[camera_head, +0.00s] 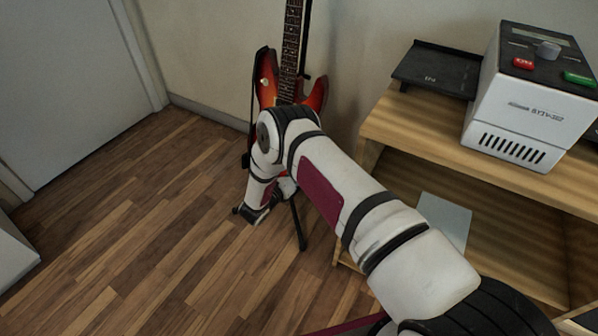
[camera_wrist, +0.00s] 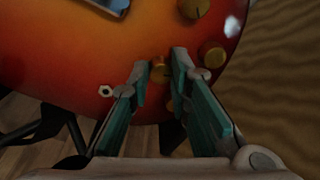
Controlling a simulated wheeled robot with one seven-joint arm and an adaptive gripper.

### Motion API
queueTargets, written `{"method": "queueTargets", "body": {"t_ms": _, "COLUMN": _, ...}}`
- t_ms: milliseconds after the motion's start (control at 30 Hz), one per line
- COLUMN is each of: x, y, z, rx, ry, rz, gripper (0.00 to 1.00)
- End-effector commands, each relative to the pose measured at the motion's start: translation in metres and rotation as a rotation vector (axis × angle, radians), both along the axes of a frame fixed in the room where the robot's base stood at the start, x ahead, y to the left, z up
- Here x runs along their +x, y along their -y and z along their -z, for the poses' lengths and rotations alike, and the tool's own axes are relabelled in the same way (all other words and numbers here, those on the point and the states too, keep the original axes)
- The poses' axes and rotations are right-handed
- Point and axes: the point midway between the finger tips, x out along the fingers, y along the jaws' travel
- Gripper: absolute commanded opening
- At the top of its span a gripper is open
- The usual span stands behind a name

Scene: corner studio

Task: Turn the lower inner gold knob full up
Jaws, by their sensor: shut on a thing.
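The red-and-orange sunburst electric guitar (camera_head: 318,93) stands upright against the wall, with my arm covering most of its body. In the wrist view the guitar body (camera_wrist: 60,45) fills the upper part. A gold knob (camera_wrist: 160,68) sits between the fingertips of my gripper (camera_wrist: 161,66), which is shut on it. Another gold knob (camera_wrist: 211,54) is just right of the right finger, and one more gold knob (camera_wrist: 193,8) is at the top edge. The knob's pointer mark is too small to read.
A wooden shelf unit (camera_head: 415,130) stands to the right, carrying a white box-like device (camera_head: 530,100) and a flat black device (camera_head: 436,68). The guitar stand's black leg (camera_head: 298,225) reaches the floor. The wooden floor (camera_head: 130,220) to the left is clear.

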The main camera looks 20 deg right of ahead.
Motion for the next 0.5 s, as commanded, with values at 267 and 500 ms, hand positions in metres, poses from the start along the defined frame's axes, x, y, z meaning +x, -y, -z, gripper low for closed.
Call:
{"method": "queueTargets", "body": {"t_ms": 267, "x": 0.0001, "y": -0.0008, "z": -0.0001, "rx": 0.0, "ry": -0.001, "rz": -0.001, "gripper": 0.39}}
{"method": "queueTargets", "body": {"t_ms": 500, "x": -0.002, "y": -0.0028, "z": -0.0005, "rx": 0.0, "ry": -0.001, "rz": -0.001, "gripper": 0.39}}
